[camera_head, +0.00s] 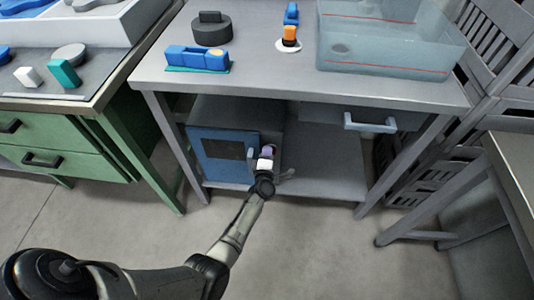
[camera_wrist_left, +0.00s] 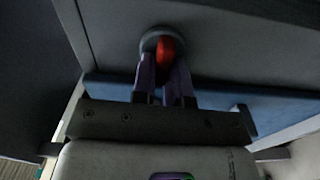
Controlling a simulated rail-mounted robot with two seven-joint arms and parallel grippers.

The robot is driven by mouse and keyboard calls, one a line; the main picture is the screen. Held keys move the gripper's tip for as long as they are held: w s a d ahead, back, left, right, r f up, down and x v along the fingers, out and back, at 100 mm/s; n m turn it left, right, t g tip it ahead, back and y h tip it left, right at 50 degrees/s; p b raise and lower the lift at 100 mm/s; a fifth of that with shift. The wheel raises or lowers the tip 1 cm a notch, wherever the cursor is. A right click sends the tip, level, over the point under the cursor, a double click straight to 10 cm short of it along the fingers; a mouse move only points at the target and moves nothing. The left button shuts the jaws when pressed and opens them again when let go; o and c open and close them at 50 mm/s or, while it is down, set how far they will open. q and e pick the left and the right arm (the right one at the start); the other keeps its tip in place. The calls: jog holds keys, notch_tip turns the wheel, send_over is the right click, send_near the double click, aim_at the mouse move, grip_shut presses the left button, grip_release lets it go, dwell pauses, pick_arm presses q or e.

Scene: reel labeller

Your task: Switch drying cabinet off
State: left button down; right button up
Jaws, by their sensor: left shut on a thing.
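The drying cabinet (camera_head: 220,120) is a box with a blue front and a dark window. It stands on the lower shelf of the grey workbench. My left gripper (camera_head: 268,152) reaches in to the right part of its front. In the left wrist view, the purple fingers of my left gripper (camera_wrist_left: 164,78) are shut on a red knob (camera_wrist_left: 168,48). The knob sits in a round grey collar on a dark grey panel. The fingers hide part of it. In the head view the gripper hides the knob. My right gripper is not in view.
The workbench top (camera_head: 260,75) carries a blue device (camera_head: 196,58), a dark round piece (camera_head: 211,30) and a clear bluish bin (camera_head: 385,40). A drawer with a pale handle (camera_head: 370,124) hangs under the top at right. A green drawer cabinet (camera_head: 60,140) stands at left. The floor in front is clear.

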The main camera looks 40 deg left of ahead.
pick_arm(q)
jog(key=shift+n, duration=0.5)
jog(key=c, duration=1.1)
grip_release()
jog(key=shift+c, duration=0.2)
jog(key=p+v, duration=0.5)
jog(key=v, duration=0.8)
jog(key=shift+s+d, duration=0.3)
